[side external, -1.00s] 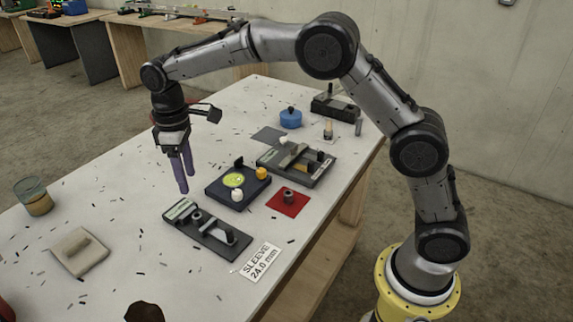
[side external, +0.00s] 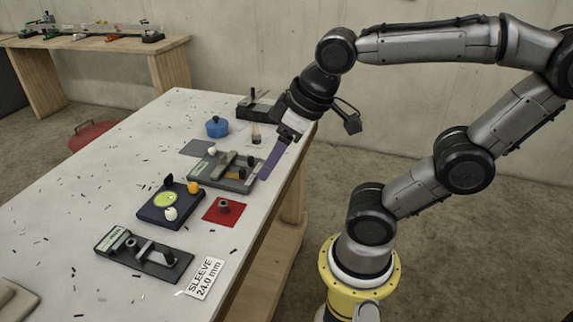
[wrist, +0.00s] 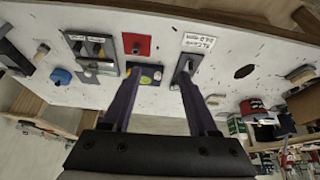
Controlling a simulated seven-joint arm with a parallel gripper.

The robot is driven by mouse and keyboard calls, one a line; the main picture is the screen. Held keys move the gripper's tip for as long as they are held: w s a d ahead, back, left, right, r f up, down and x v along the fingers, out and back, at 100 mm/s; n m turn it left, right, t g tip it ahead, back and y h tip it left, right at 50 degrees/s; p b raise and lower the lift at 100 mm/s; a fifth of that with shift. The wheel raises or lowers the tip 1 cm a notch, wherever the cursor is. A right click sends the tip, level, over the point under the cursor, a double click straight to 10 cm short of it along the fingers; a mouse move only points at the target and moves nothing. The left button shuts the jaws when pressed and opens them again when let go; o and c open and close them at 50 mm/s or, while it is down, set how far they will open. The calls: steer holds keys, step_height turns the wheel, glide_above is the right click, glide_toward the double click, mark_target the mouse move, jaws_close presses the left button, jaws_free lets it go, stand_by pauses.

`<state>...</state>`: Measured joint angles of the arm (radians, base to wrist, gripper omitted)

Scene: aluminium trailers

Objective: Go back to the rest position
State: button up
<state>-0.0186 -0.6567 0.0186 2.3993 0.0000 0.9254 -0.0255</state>
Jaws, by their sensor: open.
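My gripper (side external: 266,172) is open and empty, with its purple fingers pointing down and left near the table's right edge. In the side view its fingers overlap the right end of a grey fixture (side external: 243,186); I see no contact. In the wrist view my gripper (wrist: 160,82) shows two separate fingers with nothing between them. The table (side external: 75,205) lies beyond the fingers there. My arm arches up from its yellow base, right of the table.
The table holds a dark block with a green-yellow disc (side external: 150,208), a red mat with a sleeve (side external: 213,213), a long grey fixture (side external: 160,262), a blue pot (side external: 216,127) and a label card (side external: 204,278). Floor right of the table is clear around my base.

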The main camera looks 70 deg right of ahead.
steer(key=shift+s+d+f+m, duration=0.15)
steer(key=shift+s+f, duration=0.25)
steer(key=shift+s, duration=0.2)
steer(key=shift+s+f+m, duration=0.15)
steer(key=shift+s+f, duration=0.25)
steer(key=shift+s, duration=0.2)
steer(key=shift+c, duration=0.3)
